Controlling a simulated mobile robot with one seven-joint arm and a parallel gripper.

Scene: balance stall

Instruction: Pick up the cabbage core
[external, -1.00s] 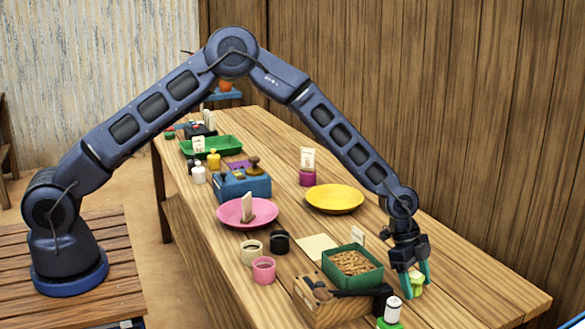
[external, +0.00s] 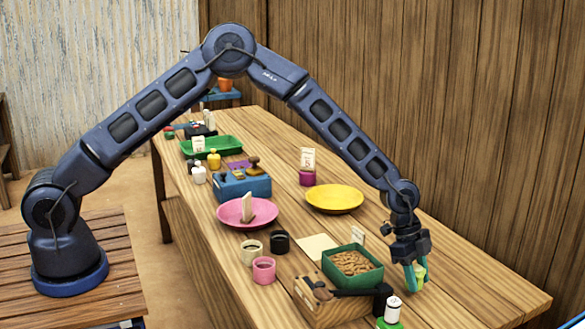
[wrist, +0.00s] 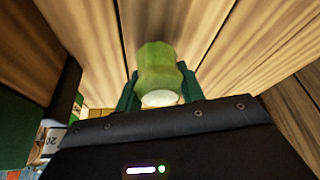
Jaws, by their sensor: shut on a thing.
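The cabbage core (wrist: 160,68) is pale green with a whitish cut end, and in the wrist view it sits between the two teal fingers. In the external view the cabbage core (external: 420,274) shows as a small yellow-green piece at the fingertips. My gripper (external: 415,278) is shut on it, at the right end of the long wooden table, just right of the green box. In the wrist view my gripper (wrist: 160,92) has a finger against each side of the core. I cannot tell how far the core is above the table.
A green box of brown pieces (external: 330,262) stands left of my gripper, with a wooden box (external: 325,305) in front. A white-capped green bottle (external: 393,310) stands close by. A yellow plate (external: 334,199) and pink plate (external: 233,217) lie farther back. The table's right end (external: 480,290) is clear.

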